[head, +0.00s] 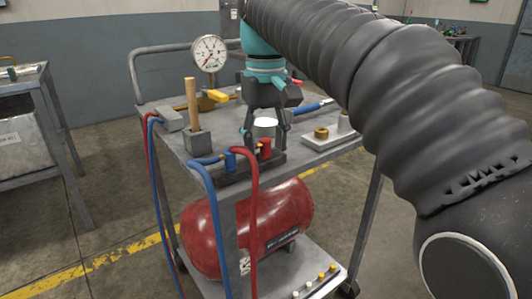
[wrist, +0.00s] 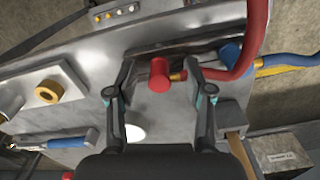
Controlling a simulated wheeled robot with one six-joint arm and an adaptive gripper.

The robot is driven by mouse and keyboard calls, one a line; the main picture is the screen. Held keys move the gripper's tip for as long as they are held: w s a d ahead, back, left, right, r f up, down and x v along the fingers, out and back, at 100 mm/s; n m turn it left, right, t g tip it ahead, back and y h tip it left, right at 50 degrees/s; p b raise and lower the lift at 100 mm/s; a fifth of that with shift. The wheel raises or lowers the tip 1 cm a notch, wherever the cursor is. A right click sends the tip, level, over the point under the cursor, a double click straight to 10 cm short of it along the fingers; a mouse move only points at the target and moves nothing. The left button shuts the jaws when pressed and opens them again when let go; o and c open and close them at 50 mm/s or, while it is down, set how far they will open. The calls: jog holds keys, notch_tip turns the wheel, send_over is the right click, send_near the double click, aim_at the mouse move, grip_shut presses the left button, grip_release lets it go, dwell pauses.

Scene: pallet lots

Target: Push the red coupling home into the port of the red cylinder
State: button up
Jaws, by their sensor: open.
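The red cylinder (head: 265,148) stands on a dark block at the cart's front edge. In the wrist view the red cylinder (wrist: 158,76) shows between the fingers of my gripper (wrist: 159,68), nearer the left-right middle. My gripper (head: 266,146) is open, pointing down, its fingers either side of the cylinder. A brass piece (wrist: 177,76) lies between the cylinder and the right finger, in line with the end of the red hose (wrist: 238,66). The red coupling at that hose end is mostly hidden by the finger. I cannot tell how deep it sits in the port.
A blue cylinder (head: 230,160) with a blue hose (head: 205,179) stands close to the left. A wooden-handled tool (head: 192,99), a pressure gauge (head: 209,54) and a plate with a brass ring (head: 321,133) are on the cart. A red tank (head: 255,228) lies below.

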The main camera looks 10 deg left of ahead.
aim_at(265, 140)
jog(key=shift+c, duration=0.3)
grip_shut()
jog(key=shift+r, duration=0.1)
jog(key=shift+r+p, duration=0.3)
jog(key=shift+r, duration=0.3)
notch_tip(265, 140, up, 3)
jog(key=shift+p, duration=0.7)
jog(key=s+d+r, duration=0.1)
jog(key=d+r, duration=0.2)
jog(key=d, duration=0.2)
jog(key=s+d+r+p, duration=0.1)
jog(key=d+r, duration=0.2)
jog(key=d, duration=0.3)
jog(key=shift+s+d+r, duration=0.15)
jog(key=shift+d+r, duration=0.1)
jog(key=shift+r, duration=0.1)
